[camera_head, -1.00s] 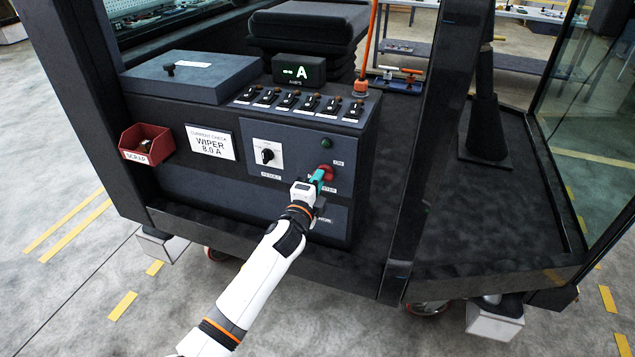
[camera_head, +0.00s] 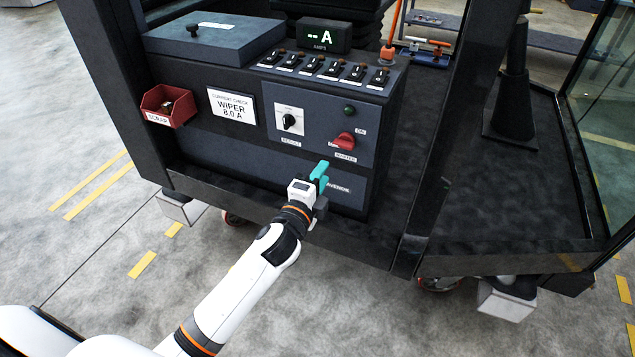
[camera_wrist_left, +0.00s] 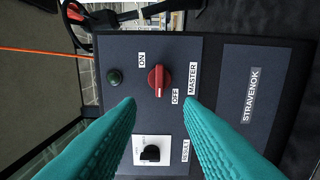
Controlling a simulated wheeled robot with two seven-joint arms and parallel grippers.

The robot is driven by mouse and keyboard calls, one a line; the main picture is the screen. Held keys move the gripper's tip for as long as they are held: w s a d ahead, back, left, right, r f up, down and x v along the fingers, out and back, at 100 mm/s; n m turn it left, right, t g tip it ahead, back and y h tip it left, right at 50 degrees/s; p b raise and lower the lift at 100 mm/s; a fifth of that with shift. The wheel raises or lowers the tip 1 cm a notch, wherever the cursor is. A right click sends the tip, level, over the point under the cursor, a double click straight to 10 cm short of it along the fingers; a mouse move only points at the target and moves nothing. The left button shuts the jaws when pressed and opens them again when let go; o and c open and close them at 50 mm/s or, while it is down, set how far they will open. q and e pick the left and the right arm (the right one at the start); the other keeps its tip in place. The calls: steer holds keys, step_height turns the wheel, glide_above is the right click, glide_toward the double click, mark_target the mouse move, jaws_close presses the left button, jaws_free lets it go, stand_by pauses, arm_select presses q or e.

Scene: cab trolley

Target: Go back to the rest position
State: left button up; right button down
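My left gripper (camera_head: 320,172) has teal fingers and is in front of the lower console front, below the red MASTER knob (camera_head: 343,141). In the left wrist view its two fingers (camera_wrist_left: 160,125) stand apart with nothing between them. The red knob (camera_wrist_left: 159,81) shows ahead of the fingertips, not touched, between the ON and OFF labels. A black RESULT knob (camera_wrist_left: 150,153) sits between the fingers lower in that view. My right gripper is not in view.
The console has a row of switches (camera_head: 326,69) and an AMPS display (camera_head: 324,38) reading "-- A". A red SCRAP bin (camera_head: 168,106) and a WIPER 8.0 A card (camera_head: 231,106) are at left. A dark post (camera_head: 470,130) stands at right. Floor in front is clear.

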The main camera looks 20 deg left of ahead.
arm_select(q)
steer(key=shift+s, duration=0.85)
steer(key=s+a+f+n+g, duration=0.1)
steer(key=s+f+n+g, duration=0.3)
steer(key=f, duration=0.8)
steer(key=s+a+f+n+g, duration=0.15)
steer(key=s+f, duration=0.35)
steer(key=f, duration=0.8)
steer(key=s+f+n+g, duration=0.2)
steer(key=s+f+g, duration=0.25)
steer(key=f, duration=0.75)
steer(key=s+f+n+g, duration=0.2)
steer(key=s+f, duration=0.4)
steer(key=s, duration=0.5)
steer(key=s+f+n+g, duration=0.2)
steer(key=s+f, duration=0.4)
steer(key=s, duration=0.6)
steer(key=s+f+n+g, duration=0.3)
steer(key=s+f, duration=0.3)
steer(key=s, duration=0.5)
steer(key=shift+s+a+f+n+y, duration=0.2)
steer(key=shift+n+y, duration=0.1)
steer(key=shift+n, duration=0.35)
